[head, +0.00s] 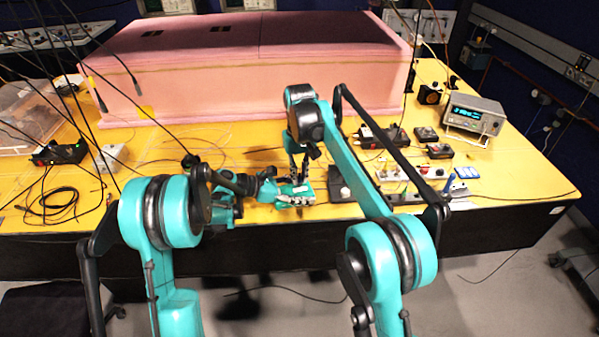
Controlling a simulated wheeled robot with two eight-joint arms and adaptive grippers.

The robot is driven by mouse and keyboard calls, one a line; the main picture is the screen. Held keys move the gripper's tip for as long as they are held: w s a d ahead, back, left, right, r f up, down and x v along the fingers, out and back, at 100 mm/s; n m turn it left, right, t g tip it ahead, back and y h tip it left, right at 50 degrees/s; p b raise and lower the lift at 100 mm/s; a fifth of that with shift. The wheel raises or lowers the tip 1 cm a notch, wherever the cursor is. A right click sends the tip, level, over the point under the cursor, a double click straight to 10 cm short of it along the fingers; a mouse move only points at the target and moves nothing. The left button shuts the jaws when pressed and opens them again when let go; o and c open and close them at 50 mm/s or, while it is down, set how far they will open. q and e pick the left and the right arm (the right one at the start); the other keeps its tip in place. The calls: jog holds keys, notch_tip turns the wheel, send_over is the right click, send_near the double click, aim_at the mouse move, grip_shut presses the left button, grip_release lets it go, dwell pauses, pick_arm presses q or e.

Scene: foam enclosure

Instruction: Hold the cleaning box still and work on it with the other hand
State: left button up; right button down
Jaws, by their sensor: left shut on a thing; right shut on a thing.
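The cleaning box (297,200) looks like a small teal and pale block near the front edge of the yellow table, in the middle of the head view. My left gripper (280,191) reaches it from the left and is shut on its left side. My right gripper (296,182) comes down from above and is shut at the top of the box. The fingers cover much of the box, so the exact grip points are hard to see.
A large pink foam enclosure (250,65) stands behind on the yellow table (225,150). A dark block (340,190), small electronics and a bench meter (474,118) lie to the right. Black cables (52,205) and a black box (58,153) lie to the left.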

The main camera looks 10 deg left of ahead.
jog(key=shift+f, duration=0.4)
dwell(0.8)
jog(key=shift+w+d, duration=0.5)
jog(key=shift+d, duration=0.4)
dwell(1.1)
jog(key=shift+r, duration=0.1)
notch_tip(320, 180, up, 6)
jog(key=shift+f, duration=0.1)
dwell(0.9)
pick_arm(q)
jog(key=o, duration=1.4)
jog(key=shift+a, duration=0.1)
